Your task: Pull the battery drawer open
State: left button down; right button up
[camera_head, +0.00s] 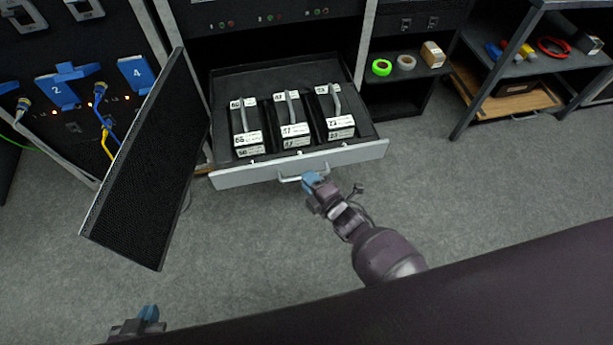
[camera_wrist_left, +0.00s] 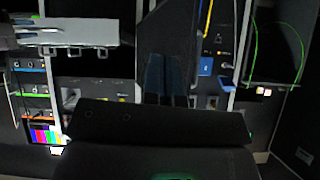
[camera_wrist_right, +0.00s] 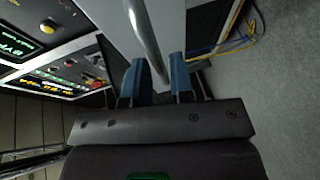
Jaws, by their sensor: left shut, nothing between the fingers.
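The battery drawer (camera_head: 230,178) stands well out of the rack in the head view, with its grey front level. Its bar handle (camera_head: 290,179) is on the front; the bar also shows in the right wrist view (camera_wrist_right: 145,38). My right gripper (camera_head: 312,178) is at the right part of the handle.
Several labelled batteries with grey handles (camera_head: 291,115) sit in the drawer. A black mesh door (camera_head: 150,165) swings out just left of it. Blue connectors (camera_head: 60,90) and cables are at the far left, a shelf unit (camera_head: 455,125) at the right. The carpet (camera_head: 480,190) before the drawer is clear.

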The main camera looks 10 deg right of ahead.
jog(key=p+v, duration=0.2)
jog(key=v, duration=0.6)
jog(key=shift+s+p, duration=0.25)
jog(key=shift+p, duration=0.15)
jog(key=shift+d+r, duration=0.1)
